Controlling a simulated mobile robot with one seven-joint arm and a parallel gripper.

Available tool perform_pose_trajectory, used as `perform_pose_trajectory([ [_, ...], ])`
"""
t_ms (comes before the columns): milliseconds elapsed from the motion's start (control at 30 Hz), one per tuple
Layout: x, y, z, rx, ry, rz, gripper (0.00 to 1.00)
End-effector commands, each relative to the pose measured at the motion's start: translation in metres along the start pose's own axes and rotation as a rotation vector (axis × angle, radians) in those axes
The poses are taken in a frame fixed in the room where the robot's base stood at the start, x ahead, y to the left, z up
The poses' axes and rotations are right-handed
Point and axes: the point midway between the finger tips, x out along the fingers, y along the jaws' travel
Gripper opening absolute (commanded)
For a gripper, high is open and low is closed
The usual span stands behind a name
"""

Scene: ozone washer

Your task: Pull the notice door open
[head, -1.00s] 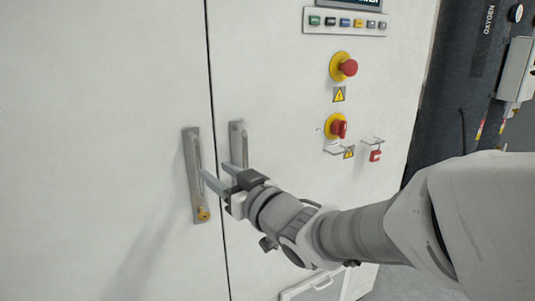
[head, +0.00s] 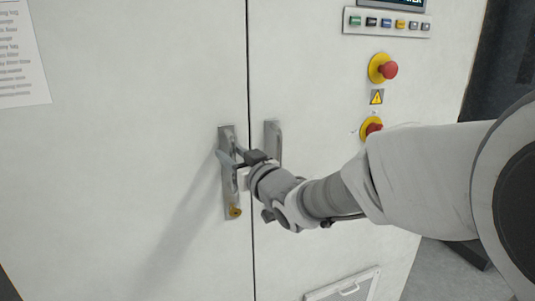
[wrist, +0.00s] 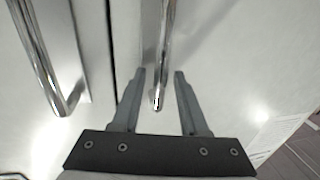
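The notice door (head: 120,130) is the left white cabinet door, with a printed notice (head: 22,52) at its upper left. It looks shut, level with the right door along a dark seam. Its vertical metal handle (head: 229,195) sits on a plate near the seam, above a brass lock. My gripper (head: 232,157) is at this handle. In the wrist view, the gripper (wrist: 160,85) is open, and the handle's end (wrist: 160,97) shows between its fingers with gaps on both sides. My gripper hides part of the handle in the head view.
The right door's handle (head: 273,142) stands close beside my gripper, across the seam; it also shows in the wrist view (wrist: 45,55). The right door carries a red emergency button (head: 388,69), a red knob and a button panel (head: 388,22). A small hatch (head: 345,287) is low down.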

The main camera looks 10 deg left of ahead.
Motion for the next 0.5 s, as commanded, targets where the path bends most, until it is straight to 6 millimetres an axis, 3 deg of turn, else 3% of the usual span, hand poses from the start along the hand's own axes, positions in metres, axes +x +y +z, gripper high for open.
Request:
perform_pose_trajectory([
  [33, -0.0001, 0.0, -0.0001, 0.0, 0.0, 0.0, 0.32],
  [200, -0.0002, 0.0, 0.0, 0.0, 0.0, 0.0, 0.01],
  [500, -0.0003, 0.0, 0.0, 0.0, 0.0, 0.0, 0.0],
])
